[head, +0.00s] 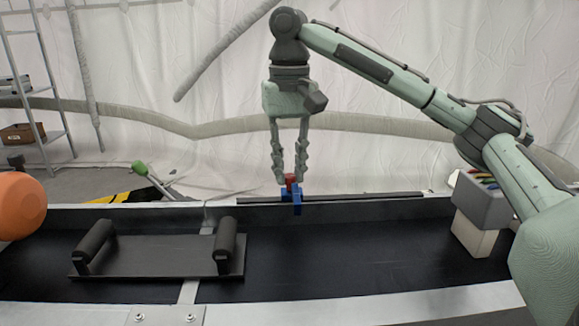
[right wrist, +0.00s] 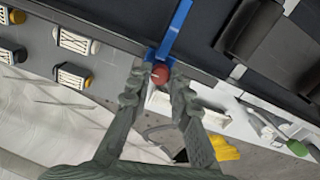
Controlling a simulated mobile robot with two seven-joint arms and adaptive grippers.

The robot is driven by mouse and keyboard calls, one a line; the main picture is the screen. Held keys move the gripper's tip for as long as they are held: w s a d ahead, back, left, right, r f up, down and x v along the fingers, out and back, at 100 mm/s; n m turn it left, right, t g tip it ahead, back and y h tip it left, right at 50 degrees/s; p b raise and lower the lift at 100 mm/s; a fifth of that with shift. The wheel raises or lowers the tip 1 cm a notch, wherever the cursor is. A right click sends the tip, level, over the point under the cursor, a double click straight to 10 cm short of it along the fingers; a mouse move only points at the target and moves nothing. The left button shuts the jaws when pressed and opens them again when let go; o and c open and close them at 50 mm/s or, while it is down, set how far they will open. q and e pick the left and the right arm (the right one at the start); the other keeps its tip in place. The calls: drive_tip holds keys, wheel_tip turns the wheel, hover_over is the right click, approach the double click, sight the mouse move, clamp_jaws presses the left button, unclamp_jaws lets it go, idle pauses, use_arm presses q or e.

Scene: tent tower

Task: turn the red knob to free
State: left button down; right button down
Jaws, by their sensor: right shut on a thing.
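The red knob (head: 291,179) sits on top of a blue clamp (head: 290,197) at the far rim of the black bench. In the right wrist view the round red knob (right wrist: 160,75) shows at the base of the long blue arm (right wrist: 177,27). My right gripper (head: 291,176) points straight down with its two fingers on either side of the knob, shut on it. In the right wrist view its fingertips (right wrist: 159,80) flank the knob. The knob's turn position cannot be read. My left gripper is not in view.
A dark plate with two upright padded grips (head: 155,259) lies on the bench at left. An orange rounded object (head: 20,205) is at the left edge. A grey box (head: 482,205) on a pale block stands at right. The bench middle is clear.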

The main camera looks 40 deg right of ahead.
sight(289, 175)
drive_tip(key=shift+n, duration=2.8)
drive_tip(key=c, duration=1.4)
unclamp_jaws()
wheel_tip(289, 175, up, 12)
